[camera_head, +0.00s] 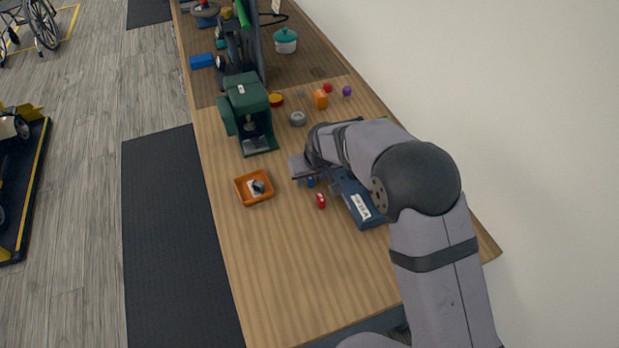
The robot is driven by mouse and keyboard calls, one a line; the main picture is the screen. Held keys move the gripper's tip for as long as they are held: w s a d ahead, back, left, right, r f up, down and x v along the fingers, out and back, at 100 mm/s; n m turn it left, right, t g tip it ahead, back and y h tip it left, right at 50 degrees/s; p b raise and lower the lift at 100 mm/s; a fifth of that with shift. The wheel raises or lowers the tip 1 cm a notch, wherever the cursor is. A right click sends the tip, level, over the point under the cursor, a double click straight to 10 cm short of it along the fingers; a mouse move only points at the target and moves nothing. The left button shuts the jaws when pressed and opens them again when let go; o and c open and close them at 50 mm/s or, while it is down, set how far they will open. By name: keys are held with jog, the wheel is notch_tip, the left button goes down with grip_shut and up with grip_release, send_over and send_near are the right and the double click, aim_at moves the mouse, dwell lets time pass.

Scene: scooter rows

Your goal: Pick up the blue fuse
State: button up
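A small blue object (310,183), which looks like the blue fuse, is on the wooden workbench (270,260) near its middle. My gripper (300,175) is low over the bench, just above and beside the blue object in the picture. The gripper points left, and the arm hides part of it. I cannot tell whether its fingers are apart or touch the blue object.
A red object (320,201) lies close by, next to a dark blue labelled case (359,203). An orange tray (254,188) holding small parts is to the left. A green press (248,114) stands behind. The front of the bench is clear.

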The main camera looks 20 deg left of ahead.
aim_at(311, 178)
jog(key=shift+c, duration=0.2)
grip_shut()
jog(key=shift+r, duration=0.1)
notch_tip(311, 178, up, 9)
jog(key=b, duration=0.2)
jog(key=shift+b, duration=0.35)
jog(key=w+d+r+p, duration=0.1)
jog(key=w+d+p, duration=0.2)
jog(key=w+d, duration=0.2)
jog(key=w+d+r+p, duration=0.1)
jog(key=w+d+p, duration=0.2)
jog(key=d, duration=0.9)
jog(key=w, duration=0.3)
jog(key=shift+d+r+n, duration=0.15)
jog(key=shift+r+n, duration=0.05)
jog(key=shift+n, duration=0.2)
